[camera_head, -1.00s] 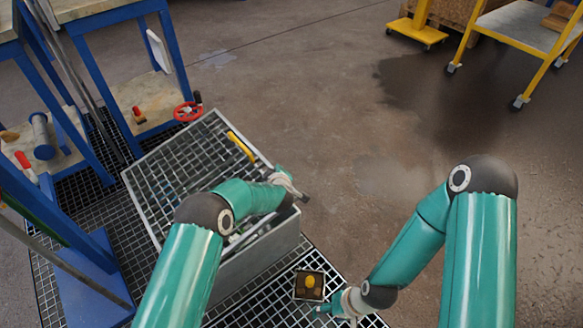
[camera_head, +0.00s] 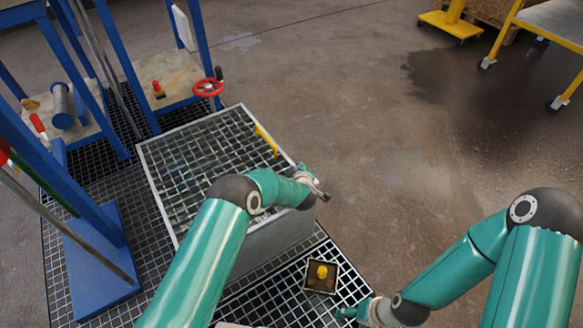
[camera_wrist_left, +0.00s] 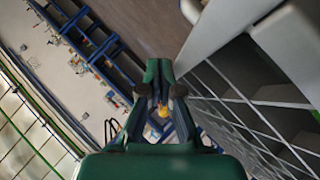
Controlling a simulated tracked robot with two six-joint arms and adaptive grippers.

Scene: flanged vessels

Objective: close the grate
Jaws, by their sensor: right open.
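The grate (camera_head: 205,140) is a light metal grid panel with a yellow handle (camera_head: 266,141) near its far right edge. In the head view it lies over the grey box (camera_head: 270,240), looking nearly level; my left arm hides its near right part, so I cannot tell if it sits flush. My left gripper (camera_head: 320,190) is at the box's right side, below and right of the handle and apart from it. In the left wrist view its fingers (camera_wrist_left: 163,100) show with something yellow beyond them; their opening is unclear. My right gripper (camera_head: 352,313) is open, low by the floor grating.
A small dark box with a yellow knob (camera_head: 321,272) sits on the floor grating (camera_head: 270,300) left of my right gripper. A red handwheel (camera_head: 208,88) and blue-framed benches (camera_head: 130,60) stand behind and left. The floor on the right is open, with yellow carts (camera_head: 455,25) far off.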

